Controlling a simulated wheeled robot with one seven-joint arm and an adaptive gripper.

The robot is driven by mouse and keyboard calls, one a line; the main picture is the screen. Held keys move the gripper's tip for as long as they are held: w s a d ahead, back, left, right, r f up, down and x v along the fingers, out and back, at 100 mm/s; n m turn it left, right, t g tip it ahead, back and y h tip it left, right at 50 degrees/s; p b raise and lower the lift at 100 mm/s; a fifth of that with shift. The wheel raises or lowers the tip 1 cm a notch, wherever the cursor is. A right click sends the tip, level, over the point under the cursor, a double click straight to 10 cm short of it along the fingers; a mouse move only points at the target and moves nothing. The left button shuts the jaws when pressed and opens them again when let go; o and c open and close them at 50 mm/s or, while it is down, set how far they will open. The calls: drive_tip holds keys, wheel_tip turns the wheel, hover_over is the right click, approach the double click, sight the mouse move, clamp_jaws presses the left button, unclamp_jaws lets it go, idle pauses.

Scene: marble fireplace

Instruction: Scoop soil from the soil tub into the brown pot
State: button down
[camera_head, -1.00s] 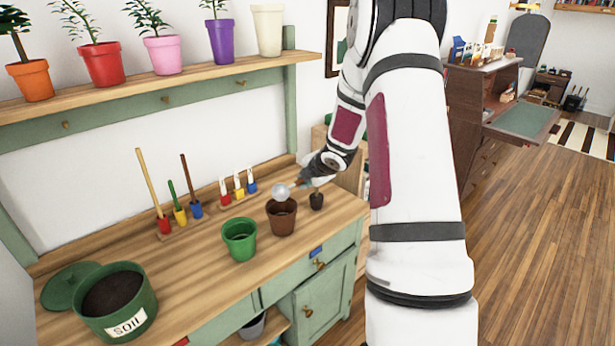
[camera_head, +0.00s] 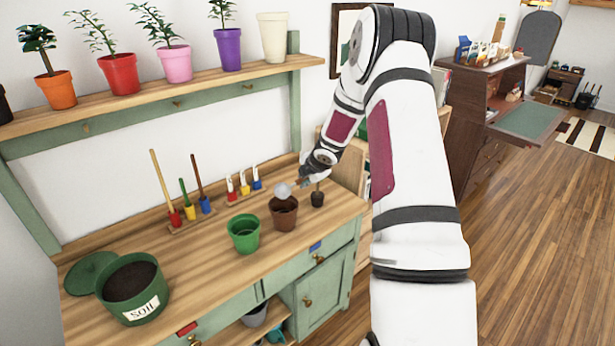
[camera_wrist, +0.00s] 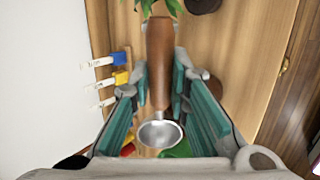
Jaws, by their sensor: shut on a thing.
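The soil tub (camera_head: 146,309) is green, labelled SOIL, and holds dark soil; it stands at the left front of the bench. The brown pot (camera_head: 285,219) stands toward the bench's right end. My gripper (camera_head: 303,184) is shut on the brown handle of a scoop (camera_wrist: 160,65). The scoop's round metal bowl (camera_head: 281,190) shows at the brown pot's rim, over its back left side in the head view. The bowl looks empty in the wrist view (camera_wrist: 160,134). The inside of the brown pot is partly hidden.
A green pot (camera_head: 243,234) stands left of the brown pot. Racks of tools (camera_head: 190,218) line the back. A shelf (camera_head: 180,91) with potted plants is above. The bench (camera_head: 205,275) is clear between tub and green pot.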

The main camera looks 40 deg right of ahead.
drive_tip(key=shift+s+r+p, duration=0.15)
drive_tip(key=shift+p, duration=0.55)
drive_tip(key=shift+a+f+g+p, duration=0.2)
drive_tip(key=shift+f+g+p, duration=0.25)
drive_tip(key=shift+p, duration=0.25)
drive_tip(key=shift+r+g+p, duration=0.2)
drive_tip(key=shift+g+p, duration=0.05)
drive_tip(key=shift+p, duration=0.15)
drive_tip(key=shift+w+d+r, duration=0.2)
drive_tip(key=shift+d+r, duration=0.15)
drive_tip(key=shift+r, duration=0.1)
drive_tip(key=shift+w+g+b, duration=0.3)
drive_tip(key=shift+g+b, duration=0.1)
drive_tip(key=shift+r+g+b, duration=0.3)
drive_tip(key=shift+r+b, duration=0.05)
drive_tip(key=shift+b, duration=0.55)
drive_tip(key=shift+w+r+g+y+b, duration=0.15)
drive_tip(key=shift+w+r+g+b, duration=0.1)
drive_tip(key=shift+r+g+b, duration=0.3)
drive_tip(key=shift+w+r+g+y+b, duration=0.2)
drive_tip(key=shift+r+g+b, duration=0.15)
drive_tip(key=shift+g+b, duration=0.4)
drive_tip(key=b, duration=0.2)
drive_tip(key=r+g+b, duration=0.1)
drive_tip(key=shift+w+r+n+g+b, duration=0.2)
drive_tip(key=shift+w+n+g+b, duration=0.1)
drive_tip(key=shift+b, duration=0.05)
drive_tip(key=shift+r+g+b, duration=0.3)
drive_tip(key=shift+b, duration=0.2)
